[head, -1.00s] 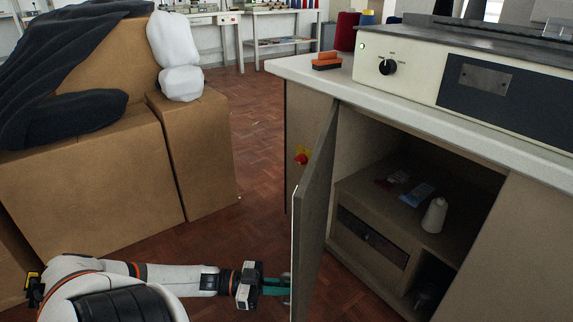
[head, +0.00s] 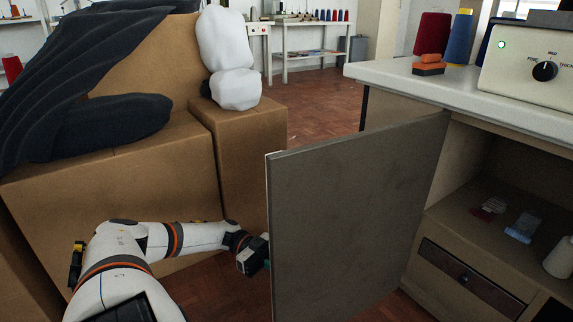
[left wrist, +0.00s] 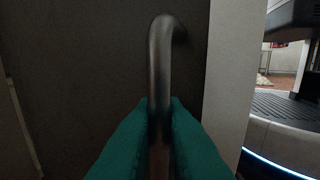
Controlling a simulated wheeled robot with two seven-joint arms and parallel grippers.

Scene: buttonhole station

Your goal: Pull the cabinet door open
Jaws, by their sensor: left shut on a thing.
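The cabinet door (head: 350,215) is a grey-brown panel that stands swung well out from the cabinet, its inner face toward the head camera. In the left wrist view its dark outer face (left wrist: 85,70) fills the background. My left gripper (left wrist: 160,125), with teal fingers, is shut on the metal door handle (left wrist: 161,65), a bent bar. In the head view the fingers and handle are mostly hidden behind the door's free edge. The cabinet (head: 500,180) is open, with its inside in view. My right gripper is not in view.
Cardboard boxes (head: 110,200) with dark cloth (head: 90,120) and white bundles (head: 228,60) stand left, close behind my left arm. Inside the cabinet are a drawer (head: 470,278), a blue packet (head: 523,228) and a white cone (head: 560,258). An orange-topped block (head: 429,65) lies on the countertop.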

